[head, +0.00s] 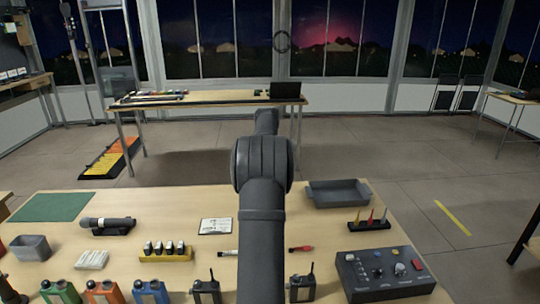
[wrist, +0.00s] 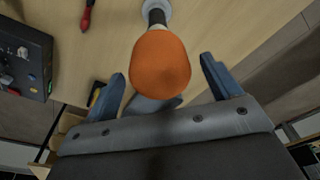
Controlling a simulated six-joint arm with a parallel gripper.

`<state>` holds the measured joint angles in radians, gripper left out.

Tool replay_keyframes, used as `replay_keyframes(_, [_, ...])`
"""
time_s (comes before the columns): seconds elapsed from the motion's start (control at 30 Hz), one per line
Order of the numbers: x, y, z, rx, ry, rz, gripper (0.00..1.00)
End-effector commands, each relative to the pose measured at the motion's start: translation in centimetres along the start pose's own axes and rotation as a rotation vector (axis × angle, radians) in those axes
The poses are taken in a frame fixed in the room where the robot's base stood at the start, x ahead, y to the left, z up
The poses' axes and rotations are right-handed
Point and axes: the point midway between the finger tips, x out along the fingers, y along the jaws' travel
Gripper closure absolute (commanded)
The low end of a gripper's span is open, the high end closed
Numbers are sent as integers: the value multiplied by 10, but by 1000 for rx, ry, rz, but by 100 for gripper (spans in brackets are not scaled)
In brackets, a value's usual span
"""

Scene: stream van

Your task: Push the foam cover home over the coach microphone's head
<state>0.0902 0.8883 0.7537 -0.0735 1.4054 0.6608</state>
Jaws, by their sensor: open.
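The orange foam cover (wrist: 160,65) is in the wrist view, on the end of a dark microphone stem (wrist: 156,18) that rises from a pale round base (wrist: 155,5). The foam hides the microphone's head, so how far down it sits cannot be told. My gripper (wrist: 163,70) is open, with its blue fingers on either side of the foam in the picture and a visible gap at each side. In the head view my arm covers the middle of the table, and neither the foam cover, its microphone nor my gripper can be made out.
A control box (head: 381,273) stands at the table's right front, near a pen holder (head: 369,222) and a grey tray (head: 338,193). A red marker (head: 300,249) lies nearby. Left are a handheld microphone (head: 106,224), a battery rack (head: 165,251) and several coloured packs (head: 104,292).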

Motion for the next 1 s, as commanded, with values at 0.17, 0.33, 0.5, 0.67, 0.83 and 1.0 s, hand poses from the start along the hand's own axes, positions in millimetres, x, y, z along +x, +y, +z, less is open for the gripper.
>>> replay_keyframes(0.17, [-37, -1, 0, -1, 4, -3, 17])
replay_keyframes(0.33, [-79, -1, 0, -1, 4, -3, 17])
replay_keyframes(0.5, [-120, -1, 0, -1, 4, -3, 17])
replay_keyframes(0.67, [-146, -1, 0, -1, 1, -1, 17])
replay_keyframes(0.83, [-161, 0, 0, -1, 1, -1, 17])
replay_keyframes(1.0, [-164, 0, 0, -1, 0, 0, 17])
